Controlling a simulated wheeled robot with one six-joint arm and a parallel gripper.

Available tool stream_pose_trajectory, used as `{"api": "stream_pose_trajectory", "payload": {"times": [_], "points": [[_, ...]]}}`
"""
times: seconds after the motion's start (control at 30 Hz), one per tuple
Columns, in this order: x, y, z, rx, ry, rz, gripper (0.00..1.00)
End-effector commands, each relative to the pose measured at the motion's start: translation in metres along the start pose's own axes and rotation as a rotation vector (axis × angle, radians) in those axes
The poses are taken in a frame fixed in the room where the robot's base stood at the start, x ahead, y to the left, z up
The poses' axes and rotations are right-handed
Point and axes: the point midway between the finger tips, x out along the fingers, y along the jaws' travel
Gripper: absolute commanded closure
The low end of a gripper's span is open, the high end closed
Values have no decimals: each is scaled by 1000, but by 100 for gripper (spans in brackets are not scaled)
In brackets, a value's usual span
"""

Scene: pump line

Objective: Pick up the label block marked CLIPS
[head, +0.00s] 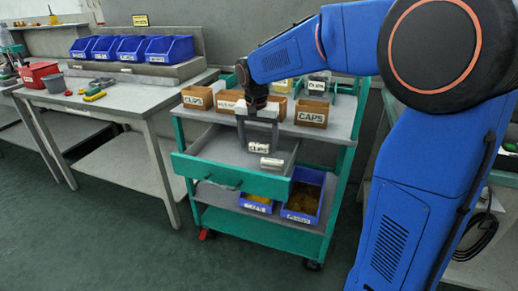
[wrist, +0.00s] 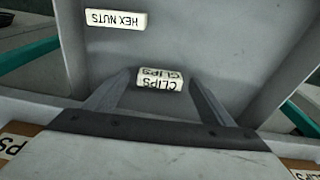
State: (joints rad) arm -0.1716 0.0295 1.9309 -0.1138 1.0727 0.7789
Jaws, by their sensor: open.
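The label block marked CLIPS (wrist: 160,80) is small and white with dark lettering. It lies in the open drawer (head: 215,172) of the green cart, and in the head view the block (head: 258,147) shows just below my gripper. My gripper (head: 258,141) is open and points down into the drawer. In the wrist view the block appears between the fingertips (wrist: 160,84), with a gap on each side. I cannot tell how far above the drawer floor the fingertips are. A second white block, marked HEX NUTS (wrist: 116,20), lies apart from it; it also shows in the head view (head: 272,162).
The cart's top holds several labelled wooden bins, including CAPS (head: 311,113), close around my arm. A workbench (head: 140,97) with blue bins (head: 167,50) and a red box (head: 39,75) is at left.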

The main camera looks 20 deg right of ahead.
Motion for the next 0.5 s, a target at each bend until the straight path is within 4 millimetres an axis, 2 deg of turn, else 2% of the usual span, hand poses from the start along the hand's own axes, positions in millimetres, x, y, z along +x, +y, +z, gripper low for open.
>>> {"api": "stream_pose_trajectory", "payload": {"times": [0.1, 0.33, 0.5], "points": [[7, 0, 0, 0, 0, 0, 23], [7, 0, 0, 0, 1, -1, 23], [7, 0, 0, 0, 1, -1, 64]]}}
